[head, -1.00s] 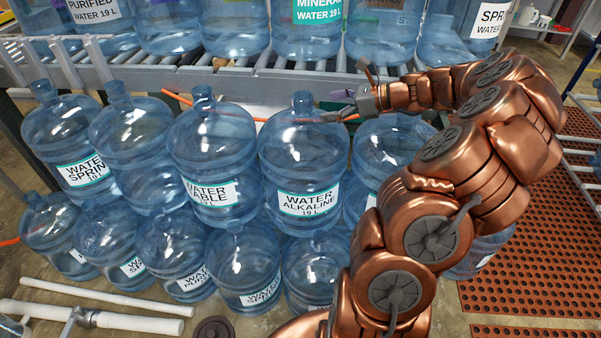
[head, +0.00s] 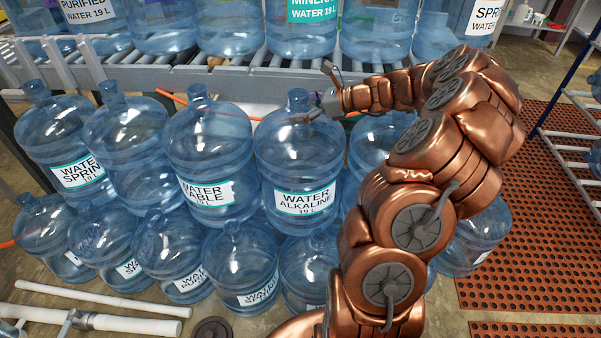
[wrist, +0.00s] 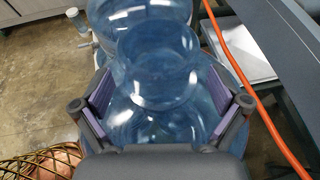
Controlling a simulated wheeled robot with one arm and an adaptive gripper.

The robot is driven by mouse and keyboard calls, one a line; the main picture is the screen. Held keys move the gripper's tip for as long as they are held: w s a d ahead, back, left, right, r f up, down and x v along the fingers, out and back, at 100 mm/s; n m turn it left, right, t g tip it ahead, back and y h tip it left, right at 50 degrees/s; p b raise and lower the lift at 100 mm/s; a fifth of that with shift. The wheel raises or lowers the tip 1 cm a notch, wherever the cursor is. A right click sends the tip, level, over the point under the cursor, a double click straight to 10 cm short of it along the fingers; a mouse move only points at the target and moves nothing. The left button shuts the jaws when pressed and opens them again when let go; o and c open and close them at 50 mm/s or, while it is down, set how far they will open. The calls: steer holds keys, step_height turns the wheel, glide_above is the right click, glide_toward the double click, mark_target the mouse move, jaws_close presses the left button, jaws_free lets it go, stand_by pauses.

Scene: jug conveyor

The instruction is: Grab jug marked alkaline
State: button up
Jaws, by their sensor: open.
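The jug marked alkaline (head: 300,165) is a clear blue water jug with a white and teal label reading "WATER ALKALINE 19 L". It stands upright in the upper layer of stacked jugs in the head view. My gripper (head: 318,95) is at the right side of its neck. In the wrist view my gripper (wrist: 165,105) is open, with purple-lined fingers on either side of a jug neck (wrist: 160,70). Contact with the neck cannot be told.
A jug labelled "TABLE" (head: 210,160) stands close on the left, and another jug (head: 376,140) is partly behind my arm. A roller conveyor (head: 270,72) carrying jugs runs behind. An orange hose (wrist: 255,85) passes on the right in the wrist view. Pipes (head: 95,315) lie on the floor.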

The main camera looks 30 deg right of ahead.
jaws_close()
stand_by(0.7)
steer(key=shift+r, duration=0.15)
